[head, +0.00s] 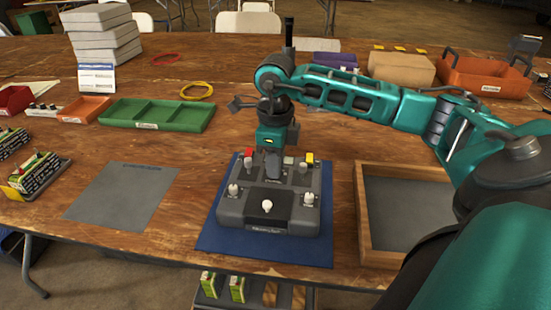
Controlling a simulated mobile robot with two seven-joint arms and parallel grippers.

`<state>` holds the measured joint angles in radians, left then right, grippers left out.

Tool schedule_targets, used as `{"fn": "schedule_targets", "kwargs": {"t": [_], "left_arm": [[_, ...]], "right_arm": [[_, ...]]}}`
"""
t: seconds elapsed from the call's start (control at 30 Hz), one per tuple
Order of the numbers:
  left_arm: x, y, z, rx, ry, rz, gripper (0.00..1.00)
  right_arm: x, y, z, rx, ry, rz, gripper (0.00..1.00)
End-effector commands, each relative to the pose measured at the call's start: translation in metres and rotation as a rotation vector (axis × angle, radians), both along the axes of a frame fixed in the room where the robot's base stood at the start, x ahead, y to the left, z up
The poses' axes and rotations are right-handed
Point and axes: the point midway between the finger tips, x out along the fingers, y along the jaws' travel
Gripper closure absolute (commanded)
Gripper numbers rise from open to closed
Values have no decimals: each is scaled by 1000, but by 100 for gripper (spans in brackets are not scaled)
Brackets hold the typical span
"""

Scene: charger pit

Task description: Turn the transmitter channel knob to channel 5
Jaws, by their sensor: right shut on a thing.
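The grey transmitter (268,207) lies on a blue mat (211,236) near the front middle of the table. It has several sticks and switches on its top, with a pale round knob (267,206) at its front middle. My right gripper (272,168) reaches straight down onto the back middle of the transmitter's top face. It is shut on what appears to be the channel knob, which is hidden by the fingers. The knob's pointer and channel marks cannot be read. My left gripper is not in view.
A wooden-framed tray (364,228) stands right of the mat and a flat grey pad (124,193) lies to its left. A green divided tray (158,126), a yellow coil (197,91) and stacked grey cases (103,33) are further back left. An orange crate (484,84) is at back right.

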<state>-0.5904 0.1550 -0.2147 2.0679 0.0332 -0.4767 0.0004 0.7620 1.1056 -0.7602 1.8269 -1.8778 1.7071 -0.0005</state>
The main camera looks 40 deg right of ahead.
Motion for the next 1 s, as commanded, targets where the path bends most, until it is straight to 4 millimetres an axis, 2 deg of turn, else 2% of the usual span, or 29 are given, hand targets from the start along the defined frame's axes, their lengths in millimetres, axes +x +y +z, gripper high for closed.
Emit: {"fn": "schedule_targets", "kwargs": {"t": [0.5, 0.73, 1.0], "left_arm": [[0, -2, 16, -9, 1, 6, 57], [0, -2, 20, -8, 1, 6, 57], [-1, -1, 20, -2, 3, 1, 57]], "right_arm": [[1, 0, 2, 1, -1, -456, 100], [1, 0, 1, 0, -3, -588, 100], [1, 0, 1, 1, -4, -660, 100]]}}
